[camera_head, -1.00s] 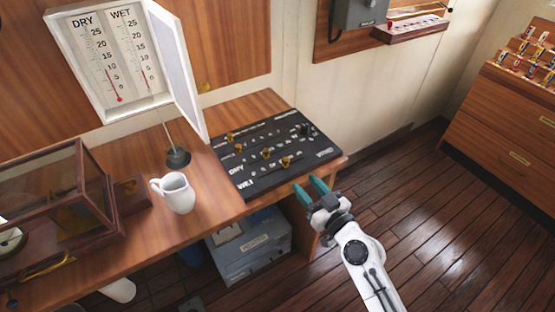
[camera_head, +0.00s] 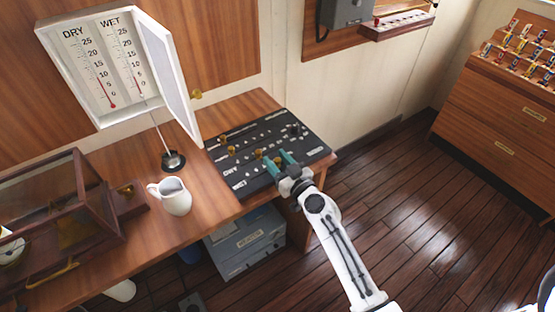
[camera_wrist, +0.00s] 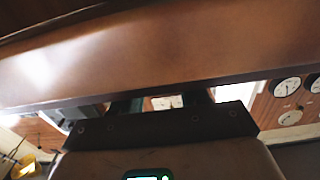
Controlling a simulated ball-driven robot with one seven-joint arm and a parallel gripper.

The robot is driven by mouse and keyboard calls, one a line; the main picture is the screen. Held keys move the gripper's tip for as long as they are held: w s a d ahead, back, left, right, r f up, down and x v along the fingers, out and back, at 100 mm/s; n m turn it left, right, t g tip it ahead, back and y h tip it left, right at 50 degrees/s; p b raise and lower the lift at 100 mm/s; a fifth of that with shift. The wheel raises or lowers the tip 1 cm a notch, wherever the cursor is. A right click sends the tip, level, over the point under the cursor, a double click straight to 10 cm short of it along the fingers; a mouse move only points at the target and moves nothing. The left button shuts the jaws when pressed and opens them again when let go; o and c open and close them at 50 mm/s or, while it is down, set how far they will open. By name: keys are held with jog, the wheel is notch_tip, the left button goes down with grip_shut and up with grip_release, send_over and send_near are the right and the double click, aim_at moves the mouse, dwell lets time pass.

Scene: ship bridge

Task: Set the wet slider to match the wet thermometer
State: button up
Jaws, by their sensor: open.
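The black slider panel (camera_head: 300,160) lies on the desk, with several brass knobs on its slots. The WET label is at its front left, and a brass knob (camera_head: 277,160) in the front part is close to my fingers. My gripper (camera_head: 279,160) is open over the panel's front edge, its teal fingertips around or just above that knob; I cannot tell if they touch it. The wet thermometer (camera_head: 131,60) is in the open white wall box, beside the dry one (camera_head: 92,65). Its short red column is too small to read exactly. The wrist view does not clearly show the knob.
A white mug (camera_head: 175,197) and a glass-sided wooden case (camera_head: 50,205) stand on the desk left of the panel. The box's open door (camera_head: 177,85) hangs over the desk. A grey heater box (camera_head: 245,245) sits below. The floor at right is clear.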

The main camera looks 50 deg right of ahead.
jog(key=shift+c, duration=0.2)
grip_shut()
dwell(0.4)
